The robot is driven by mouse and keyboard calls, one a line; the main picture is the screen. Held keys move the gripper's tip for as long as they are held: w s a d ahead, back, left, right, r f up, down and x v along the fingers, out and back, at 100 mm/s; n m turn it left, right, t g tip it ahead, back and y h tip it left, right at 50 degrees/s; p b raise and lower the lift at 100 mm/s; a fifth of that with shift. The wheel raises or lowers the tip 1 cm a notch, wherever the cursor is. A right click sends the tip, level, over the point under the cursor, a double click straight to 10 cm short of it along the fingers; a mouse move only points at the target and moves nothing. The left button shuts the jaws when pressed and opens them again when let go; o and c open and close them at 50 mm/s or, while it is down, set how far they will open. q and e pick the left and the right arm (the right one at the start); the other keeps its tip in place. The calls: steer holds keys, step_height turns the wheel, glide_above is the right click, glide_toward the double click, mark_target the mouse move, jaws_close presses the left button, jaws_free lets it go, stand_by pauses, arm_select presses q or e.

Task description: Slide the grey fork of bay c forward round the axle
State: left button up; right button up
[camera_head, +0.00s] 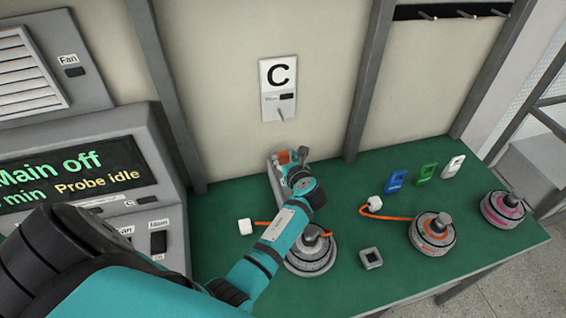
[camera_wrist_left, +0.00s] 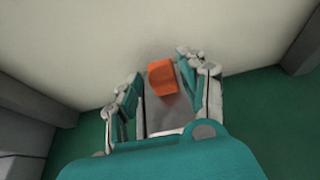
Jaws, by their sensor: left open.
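Below the C sign (camera_head: 278,88), a long grey piece (camera_head: 275,185), which looks like the fork of bay c, lies on the green bench against the wall. An orange block (camera_head: 284,157) stands on it. My left gripper (camera_head: 291,158) is open over this piece. In the left wrist view, its fingers (camera_wrist_left: 158,92) stand either side of the orange block (camera_wrist_left: 162,77) and the grey surface (camera_wrist_left: 168,115), with gaps visible. The hub motor (camera_head: 308,258) with its upright axle stands in front, partly hidden by my left arm. My right gripper is out of view.
A white cube (camera_head: 246,227) on an orange cable lies left of the hub. Two more hubs, orange-marked (camera_head: 433,232) and pink-marked (camera_head: 503,209), stand further right. Blue (camera_head: 397,181), green (camera_head: 427,173) and white (camera_head: 453,166) pieces stand behind.

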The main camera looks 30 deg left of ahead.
mark_target(284, 154)
arm_select(q)
steer(key=b+x, duration=0.1)
steer(key=x, duration=0.2)
steer(key=shift+d+f+b, duration=0.1)
steer(key=shift+b, duration=0.2)
steer(key=shift+w+a+f+b, duration=0.15)
steer(key=shift+w+a+b, duration=0.2)
steer(key=shift+a, duration=0.1)
steer(key=shift+c, duration=0.2)
jaws_close()
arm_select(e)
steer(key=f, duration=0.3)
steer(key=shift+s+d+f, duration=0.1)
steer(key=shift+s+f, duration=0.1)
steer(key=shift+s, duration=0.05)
